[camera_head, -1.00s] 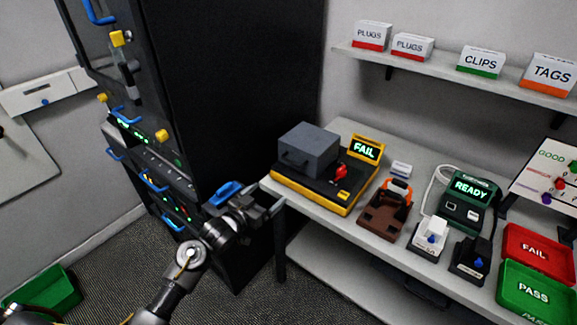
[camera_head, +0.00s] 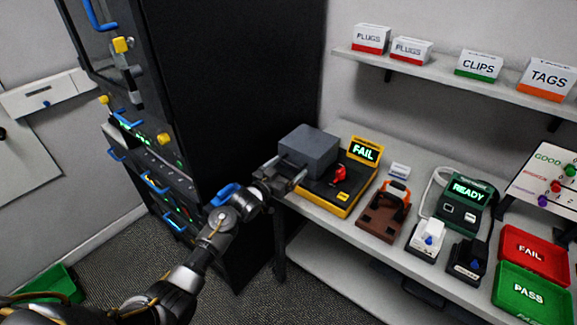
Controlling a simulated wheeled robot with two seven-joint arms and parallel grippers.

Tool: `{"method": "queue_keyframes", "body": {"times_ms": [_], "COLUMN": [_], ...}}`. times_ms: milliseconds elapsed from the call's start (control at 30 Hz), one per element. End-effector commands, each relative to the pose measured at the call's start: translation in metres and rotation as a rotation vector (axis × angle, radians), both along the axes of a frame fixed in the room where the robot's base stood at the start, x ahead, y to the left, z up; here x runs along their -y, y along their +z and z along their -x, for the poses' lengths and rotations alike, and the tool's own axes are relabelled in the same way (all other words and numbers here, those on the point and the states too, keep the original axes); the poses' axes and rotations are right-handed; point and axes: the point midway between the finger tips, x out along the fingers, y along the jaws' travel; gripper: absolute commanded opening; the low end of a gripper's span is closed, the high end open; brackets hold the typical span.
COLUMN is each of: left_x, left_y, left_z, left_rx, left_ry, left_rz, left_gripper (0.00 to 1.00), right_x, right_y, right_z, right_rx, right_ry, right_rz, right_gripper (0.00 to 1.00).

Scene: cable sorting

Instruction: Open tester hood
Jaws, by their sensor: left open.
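The tester (camera_head: 338,208) is a yellow and black unit on the left end of the bench, with a display reading FAIL (camera_head: 364,152). Its grey box-shaped hood (camera_head: 309,150) is down on the left part of the unit. A small red lever or part (camera_head: 339,176) stands on the unit right of the hood. My left gripper (camera_head: 297,177) is open and empty, at the front left side of the hood. It overlaps the hood's front lower edge in the picture; I cannot tell whether it touches. The hood's handle is hidden behind the gripper. My right gripper is not in view.
A dark rack cabinet (camera_head: 230,100) with blue handles stands close left of the arm. On the bench are a brown fixture (camera_head: 382,218), a READY device (camera_head: 465,198), and red (camera_head: 534,250) and green trays (camera_head: 530,294). A shelf (camera_head: 450,75) hangs above.

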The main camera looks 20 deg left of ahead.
Motion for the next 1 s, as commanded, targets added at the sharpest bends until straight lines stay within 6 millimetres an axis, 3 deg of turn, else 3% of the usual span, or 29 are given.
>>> {"method": "queue_keyframes", "body": {"times_ms": [400,800,1000], "left_x": [0.004,0.005,0.013], "left_y": [0.0,-0.001,0.005], "left_z": [-0.009,-0.008,-0.011], "left_rx": [0.0,-0.001,-0.015], "left_ry": [0.0,-0.002,-0.014], "left_rz": [0.0,0.0,-0.006], "left_gripper": [0.91,0.41,0.41], "right_x": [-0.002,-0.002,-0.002], "right_y": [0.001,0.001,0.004], "right_z": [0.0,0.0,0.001], "right_rx": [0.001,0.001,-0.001], "right_ry": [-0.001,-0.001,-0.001], "right_rz": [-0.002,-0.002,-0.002], "right_gripper": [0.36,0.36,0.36]}}
